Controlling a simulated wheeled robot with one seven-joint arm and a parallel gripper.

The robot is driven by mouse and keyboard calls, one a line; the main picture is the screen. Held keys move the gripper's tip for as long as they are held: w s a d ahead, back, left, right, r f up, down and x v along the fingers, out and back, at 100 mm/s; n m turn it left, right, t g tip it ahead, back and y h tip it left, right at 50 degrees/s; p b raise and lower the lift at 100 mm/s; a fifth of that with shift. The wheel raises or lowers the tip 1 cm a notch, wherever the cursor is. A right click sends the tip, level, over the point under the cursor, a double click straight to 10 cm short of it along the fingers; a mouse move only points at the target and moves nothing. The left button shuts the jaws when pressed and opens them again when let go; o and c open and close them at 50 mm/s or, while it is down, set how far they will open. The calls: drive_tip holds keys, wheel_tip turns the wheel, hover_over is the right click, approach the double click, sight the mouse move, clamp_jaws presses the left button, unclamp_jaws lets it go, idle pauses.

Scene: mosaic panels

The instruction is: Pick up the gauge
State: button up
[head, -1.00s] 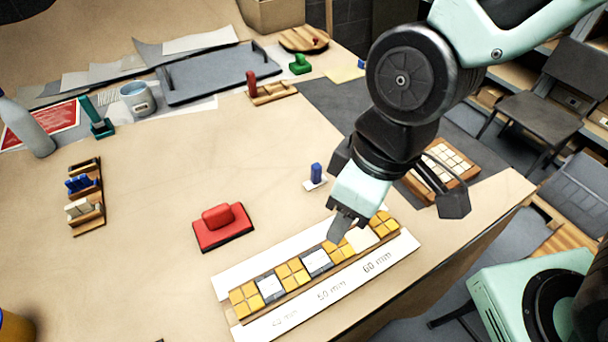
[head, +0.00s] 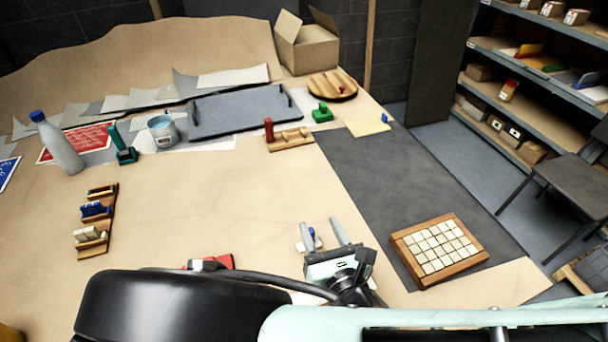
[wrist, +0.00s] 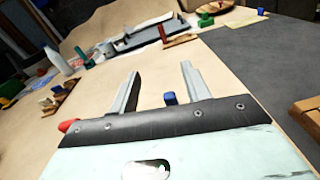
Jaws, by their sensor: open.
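Which thing is the gauge I cannot tell for certain. A small blue upright piece on a white base (head: 312,234) is partly hidden by my gripper (head: 319,222) in the head view. In the wrist view the blue piece (wrist: 170,98) shows between the bases of the two fingers of my gripper (wrist: 161,68). The fingers are apart with nothing gripped. A red block with a handle (head: 222,262) is left of the gripper, mostly hidden by my arm; its red edge (wrist: 68,126) shows at left in the wrist view.
A wooden tray of pale tiles (head: 398,243) lies right of my gripper on a grey mat (head: 350,160). A wooden rack (head: 113,205) with small pieces stands at left. Grey tray (head: 240,112), bottle (head: 60,148) and mug (head: 162,132) are farther back. The middle tabletop is clear.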

drive_tip(key=shift+n+t+y, duration=0.4)
drive_tip(key=shift+n, duration=0.4)
wheel_tip(320, 180, down, 7)
drive_tip(key=b, duration=0.6)
drive_tip(key=shift+s+a+f+b, duration=0.1)
drive_tip(key=shift+s+a+b, duration=0.05)
drive_tip(key=shift+b, duration=0.15)
drive_tip(key=shift+f, duration=0.2)
drive_tip(key=shift+w+a+r, duration=0.15)
drive_tip(key=shift+w+r, duration=0.05)
drive_tip(key=shift+w, duration=0.3)
drive_tip(key=x, duration=0.6)
drive_tip(key=shift+w, duration=0.25)
clamp_jaws()
